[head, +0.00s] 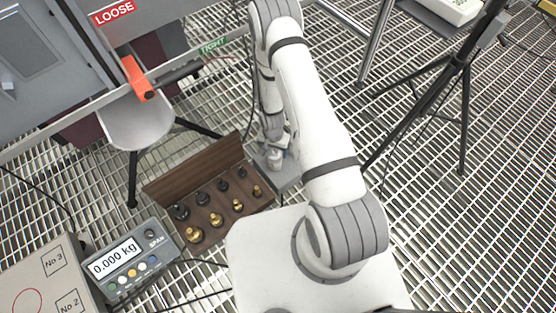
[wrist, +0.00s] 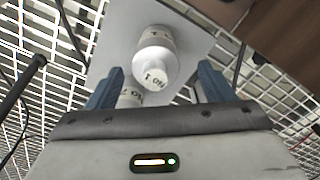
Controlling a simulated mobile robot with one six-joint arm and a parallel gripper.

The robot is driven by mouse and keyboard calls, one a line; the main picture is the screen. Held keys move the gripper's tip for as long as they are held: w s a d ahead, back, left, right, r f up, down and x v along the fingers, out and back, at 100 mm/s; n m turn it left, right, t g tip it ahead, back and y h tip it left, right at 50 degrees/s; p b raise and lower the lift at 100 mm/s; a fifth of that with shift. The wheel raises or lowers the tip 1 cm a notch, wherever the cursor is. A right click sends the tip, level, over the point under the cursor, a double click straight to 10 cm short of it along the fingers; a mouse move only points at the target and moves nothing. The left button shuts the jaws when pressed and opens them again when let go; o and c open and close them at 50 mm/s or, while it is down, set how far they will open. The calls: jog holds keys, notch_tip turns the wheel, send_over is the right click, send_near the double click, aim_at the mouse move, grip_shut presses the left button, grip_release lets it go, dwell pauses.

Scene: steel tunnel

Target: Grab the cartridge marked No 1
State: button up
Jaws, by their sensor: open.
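A white cartridge marked No 1 (wrist: 155,62) shows in the wrist view over a pale grey plate (wrist: 117,42). Its marked end faces the camera. My gripper (wrist: 160,76) is open, with one blue finger on each side of the cartridge's near end. I cannot tell whether either finger touches it. In the head view, a small pale cartridge (head: 275,158) stands on the grey plate (head: 285,181), just below my gripper (head: 274,143).
A wooden case (head: 195,172) with several weights sits just left of the plate. A scale display reading 0.000 kg (head: 135,263) and a box marked No 3 and No 2 (head: 30,285) are lower left. An orange handle (head: 138,78) is upper left; a tripod (head: 465,90) stands right.

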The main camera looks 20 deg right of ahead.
aim_at(275, 157)
jog(key=shift+d+f+b, duration=0.15)
jog(key=shift+f+b, duration=1.2)
jog(key=shift+f, duration=0.2)
jog(key=shift+d+f+b, duration=0.1)
jog(key=shift+f+b, duration=1.2)
jog(key=shift+f, duration=0.25)
jog(key=shift+r, duration=0.1)
jog(key=c, duration=1.4)
